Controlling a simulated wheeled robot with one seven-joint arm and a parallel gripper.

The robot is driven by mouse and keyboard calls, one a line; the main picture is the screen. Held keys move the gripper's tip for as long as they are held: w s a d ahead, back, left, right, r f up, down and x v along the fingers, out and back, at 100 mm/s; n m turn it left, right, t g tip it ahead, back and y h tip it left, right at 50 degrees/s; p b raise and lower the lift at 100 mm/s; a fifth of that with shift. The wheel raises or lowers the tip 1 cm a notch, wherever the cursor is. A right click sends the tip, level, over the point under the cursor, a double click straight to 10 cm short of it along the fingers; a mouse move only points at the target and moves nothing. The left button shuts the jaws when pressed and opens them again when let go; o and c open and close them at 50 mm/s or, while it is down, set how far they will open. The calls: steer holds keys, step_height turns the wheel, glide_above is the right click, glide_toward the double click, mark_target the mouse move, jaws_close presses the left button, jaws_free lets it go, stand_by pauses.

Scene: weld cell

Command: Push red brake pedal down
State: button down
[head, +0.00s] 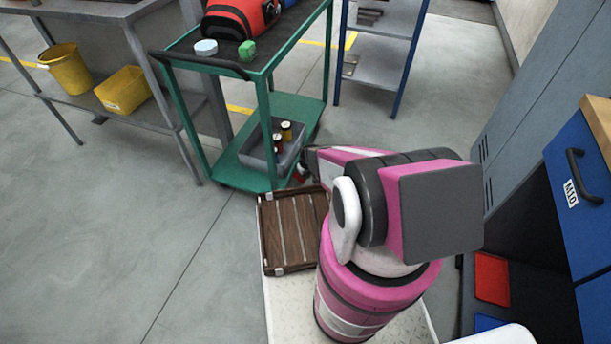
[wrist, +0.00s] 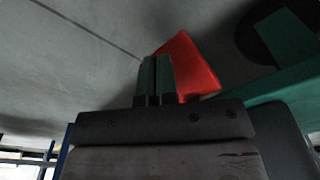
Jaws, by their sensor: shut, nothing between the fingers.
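The red brake pedal (wrist: 188,66) shows in the wrist view as a flat, tilted red plate just behind and to the right of my fingertips. My gripper (wrist: 156,66) is shut and empty, its two dark green fingers side by side. The fingers overlap the pedal's left edge in the picture; I cannot tell whether they touch it. In the head view my arm hides the gripper and most of the pedal's area, at the near right foot of the green trolley (head: 236,170).
A grey bin (head: 262,160) with spools stands on the trolley's lower shelf; a red bag (head: 240,18) lies on top. A wooden slatted crate (head: 290,232) is beside my arm. A blue drawer unit (head: 577,200) stands at right. Floor at left is clear.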

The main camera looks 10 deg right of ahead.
steer(key=s, duration=0.1)
steer(key=s+d+r, duration=0.1)
steer(key=s, duration=0.1)
steer(key=shift+d, duration=0.15)
steer(key=shift+w+f, duration=0.1)
